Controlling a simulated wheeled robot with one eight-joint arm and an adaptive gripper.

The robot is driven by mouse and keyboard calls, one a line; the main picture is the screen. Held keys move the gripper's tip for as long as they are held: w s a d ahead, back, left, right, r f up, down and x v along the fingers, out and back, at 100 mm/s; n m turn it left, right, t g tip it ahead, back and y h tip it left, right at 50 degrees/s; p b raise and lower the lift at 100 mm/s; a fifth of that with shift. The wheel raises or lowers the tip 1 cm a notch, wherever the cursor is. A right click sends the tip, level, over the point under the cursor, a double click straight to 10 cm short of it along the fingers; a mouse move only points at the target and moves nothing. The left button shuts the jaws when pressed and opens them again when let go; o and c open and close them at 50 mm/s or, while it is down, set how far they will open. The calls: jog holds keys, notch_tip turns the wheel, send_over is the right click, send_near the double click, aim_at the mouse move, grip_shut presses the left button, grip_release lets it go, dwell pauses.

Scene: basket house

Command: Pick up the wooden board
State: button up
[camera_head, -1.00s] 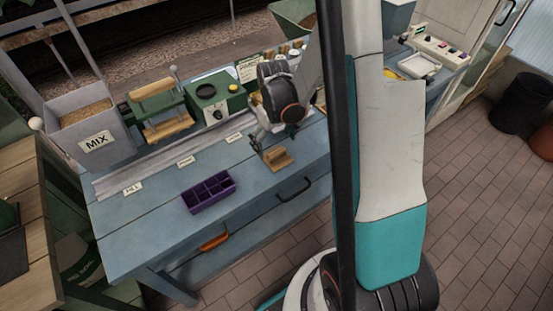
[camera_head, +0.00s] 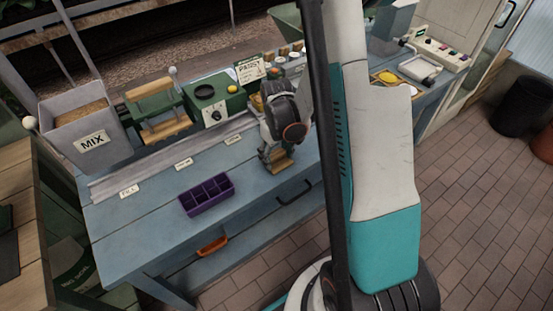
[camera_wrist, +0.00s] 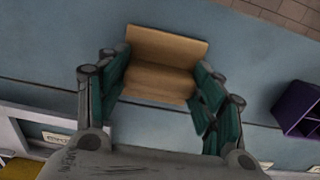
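The wooden board (camera_head: 281,167) is a small light-brown piece with a raised part, on the blue bench near its front edge. In the wrist view the wooden board (camera_wrist: 160,50) lies between the green-padded fingers of my gripper (camera_wrist: 160,92).
A purple divided tray (camera_head: 206,195) sits left of the board. A MIX bin (camera_head: 82,140), a green wooden press (camera_head: 160,112) and a green box with a dial (camera_head: 213,105) line the back. The bench front between tray and board is clear.

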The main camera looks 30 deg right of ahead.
aim_at(276, 154)
jog(key=shift+c, duration=1.4)
notch_tip(276, 154, up, 20)
jog(key=p, duration=0.6)
